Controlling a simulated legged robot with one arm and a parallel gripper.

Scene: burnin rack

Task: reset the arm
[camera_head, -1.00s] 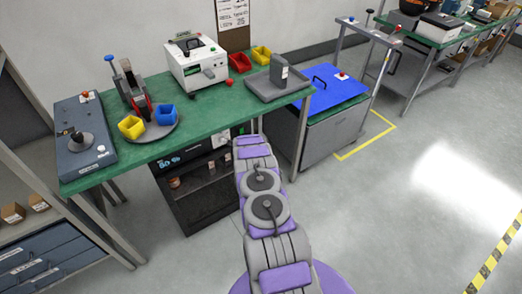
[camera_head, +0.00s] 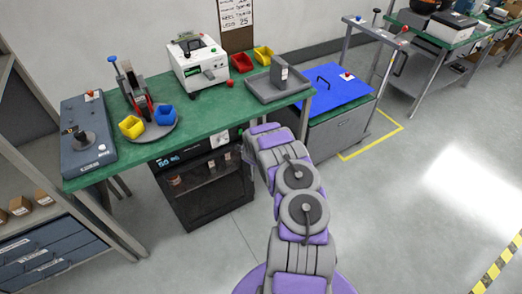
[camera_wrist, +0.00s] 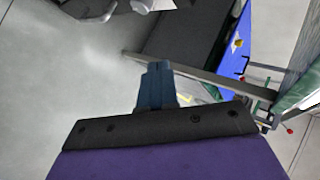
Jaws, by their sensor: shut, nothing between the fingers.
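My purple and grey arm reaches from the bottom of the head view toward the front edge of the green workbench (camera_head: 205,130). Its far end is near the bench's front right, beside the black cabinet. The fingers are not clearly seen in the head view. In the wrist view my gripper (camera_wrist: 157,75) shows as dark blue fingers held together, with nothing between them. Bare grey floor and the side of a dark cabinet lie beyond the fingertips.
Under the bench stands a black glass-fronted cabinet (camera_head: 205,185). A cart with a blue top (camera_head: 330,87) stands right of the bench. On the bench are a white device (camera_head: 198,65), a grey tray (camera_head: 270,93) and yellow bins. The floor at right is clear.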

